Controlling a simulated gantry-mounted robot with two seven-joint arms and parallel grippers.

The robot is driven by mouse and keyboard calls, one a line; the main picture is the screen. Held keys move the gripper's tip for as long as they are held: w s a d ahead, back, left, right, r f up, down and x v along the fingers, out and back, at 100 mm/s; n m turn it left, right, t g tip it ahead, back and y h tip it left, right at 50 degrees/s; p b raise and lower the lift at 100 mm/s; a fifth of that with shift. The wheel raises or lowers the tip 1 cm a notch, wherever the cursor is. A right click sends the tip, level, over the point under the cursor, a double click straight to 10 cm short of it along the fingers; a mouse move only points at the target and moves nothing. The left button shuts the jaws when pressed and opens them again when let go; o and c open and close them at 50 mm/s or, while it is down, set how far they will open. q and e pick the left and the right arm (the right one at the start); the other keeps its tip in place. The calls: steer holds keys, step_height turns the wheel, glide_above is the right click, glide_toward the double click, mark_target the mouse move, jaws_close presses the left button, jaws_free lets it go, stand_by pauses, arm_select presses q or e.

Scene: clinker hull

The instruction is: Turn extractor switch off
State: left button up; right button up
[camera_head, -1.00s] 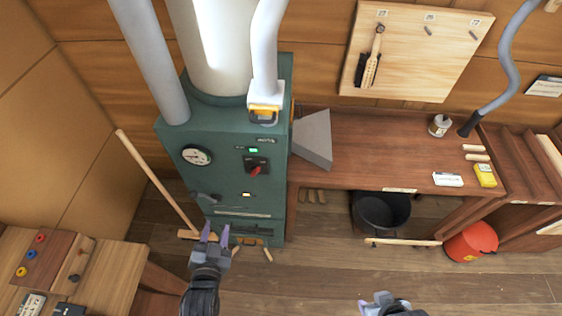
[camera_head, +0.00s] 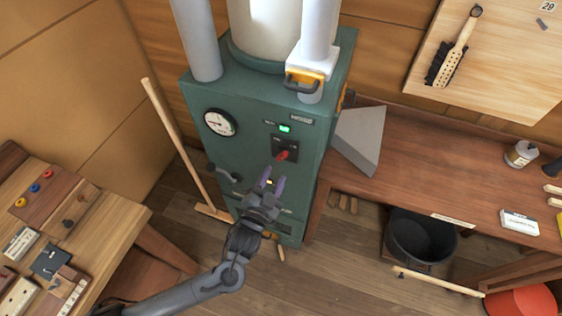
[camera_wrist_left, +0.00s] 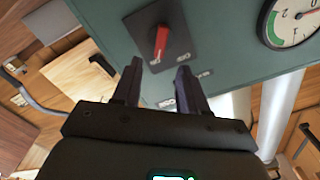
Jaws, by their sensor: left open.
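The green extractor cabinet (camera_head: 245,115) stands against the back wall. Its switch is a red lever (camera_head: 284,155) on a black plate, below a lit green lamp (camera_head: 285,128). In the left wrist view the red lever (camera_wrist_left: 160,40) is just beyond the fingertips, on its dark plate (camera_wrist_left: 158,62). My left gripper (camera_head: 270,178) is open and empty, in front of the cabinet and just below the switch in the head view. The fingers (camera_wrist_left: 158,80) are apart and nothing is between them. My right gripper is not in the head view now.
A round gauge (camera_head: 220,122) and a dark crank handle (camera_head: 220,174) are left of the switch. A grey hood (camera_head: 358,138) juts out at the cabinet's right. A broom (camera_head: 180,140) leans on the left. A black bucket (camera_head: 420,238) stands under the bench.

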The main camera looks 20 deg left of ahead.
mark_target(283, 158)
arm_select(q)
steer(key=w, duration=0.6)
steer(key=shift+w, duration=0.3)
jaws_close()
